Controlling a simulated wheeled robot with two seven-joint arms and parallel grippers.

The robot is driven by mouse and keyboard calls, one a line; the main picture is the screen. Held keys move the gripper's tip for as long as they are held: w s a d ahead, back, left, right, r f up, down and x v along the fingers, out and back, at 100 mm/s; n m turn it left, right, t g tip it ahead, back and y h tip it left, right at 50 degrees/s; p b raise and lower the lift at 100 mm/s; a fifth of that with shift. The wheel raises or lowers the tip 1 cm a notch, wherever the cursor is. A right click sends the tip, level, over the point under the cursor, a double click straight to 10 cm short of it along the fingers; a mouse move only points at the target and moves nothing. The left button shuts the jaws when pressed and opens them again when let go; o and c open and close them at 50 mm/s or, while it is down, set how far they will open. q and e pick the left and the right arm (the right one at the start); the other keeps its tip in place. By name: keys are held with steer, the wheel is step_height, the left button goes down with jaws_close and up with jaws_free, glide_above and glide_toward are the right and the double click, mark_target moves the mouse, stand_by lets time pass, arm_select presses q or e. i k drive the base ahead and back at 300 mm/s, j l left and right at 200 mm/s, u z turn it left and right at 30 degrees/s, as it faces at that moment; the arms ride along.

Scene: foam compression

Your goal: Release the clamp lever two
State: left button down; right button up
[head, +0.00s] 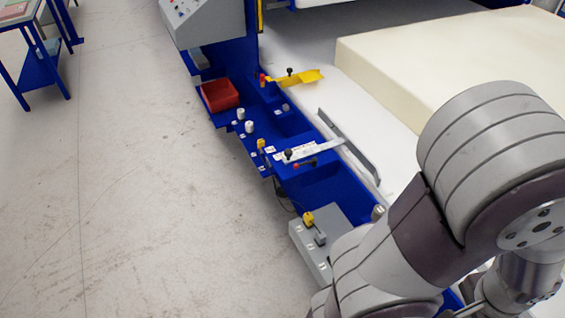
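Two lever-like parts show along the blue machine edge in the head view. One is a yellow lever (305,77) with a black knob, at the upper middle, lying outward over the white bed. The other is a silver-grey lever (322,150) with a black knob at its left end, lower down, lying across the blue frame. I cannot tell which one is clamp lever two. A grey arm of mine fills the lower right and hides part of the machine. Neither of my grippers shows.
A large cream foam block (440,70) lies on the white bed (300,45). A red bin (220,95), white knobs and a grey control box (312,250) with a yellow button line the blue frame (330,190). The grey floor (130,190) at left is clear.

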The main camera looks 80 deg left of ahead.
mark_target(313, 161)
steer(key=u, duration=2.75)
steer(key=i+u, duration=0.25)
steer(key=i, duration=0.25)
steer(key=i+u, duration=0.25)
steer(key=i, duration=0.3)
steer(key=i+l+u, duration=0.25)
steer(key=i, duration=0.25)
steer(key=j, duration=0.1)
